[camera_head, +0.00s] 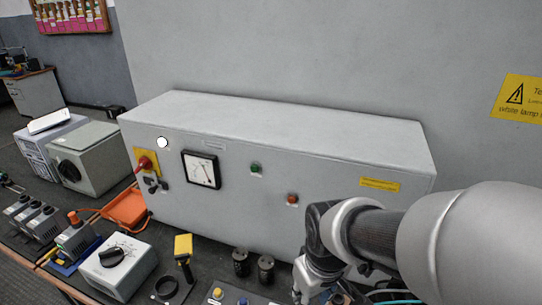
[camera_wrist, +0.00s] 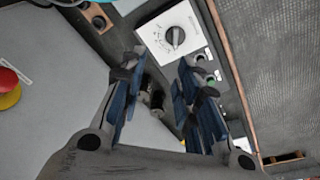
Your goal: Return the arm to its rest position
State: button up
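My arm reaches in from the lower right in the head view, and my gripper (camera_head: 312,283) is low at the front right of the grey capacitor bank cabinet (camera_head: 230,225). In the wrist view my gripper (camera_wrist: 160,72) has its two blue-padded fingers spread apart. Small dark cylinders (camera_wrist: 153,98) show between the fingers but look farther off, and nothing appears held. The cabinet front carries a red switch handle on a yellow plate (camera_head: 146,162), a dial meter (camera_head: 202,170), a green button (camera_head: 256,168) and a red button (camera_head: 292,199).
On the bench in front are a white box with a black knob (camera_head: 120,265), a yellow-headed tool (camera_head: 184,252), two black cylinders (camera_head: 241,262) and an orange tray (camera_head: 126,208). A grey box (camera_head: 95,160) stands at the left. The wall is close behind the cabinet.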

jog(key=s+d+r+m+t, duration=0.2)
jog(key=s+d+r+m, duration=0.3)
jog(key=s+r, duration=0.5)
jog(key=shift+s+d+t, duration=0.25)
jog(key=shift+d+t, duration=0.15)
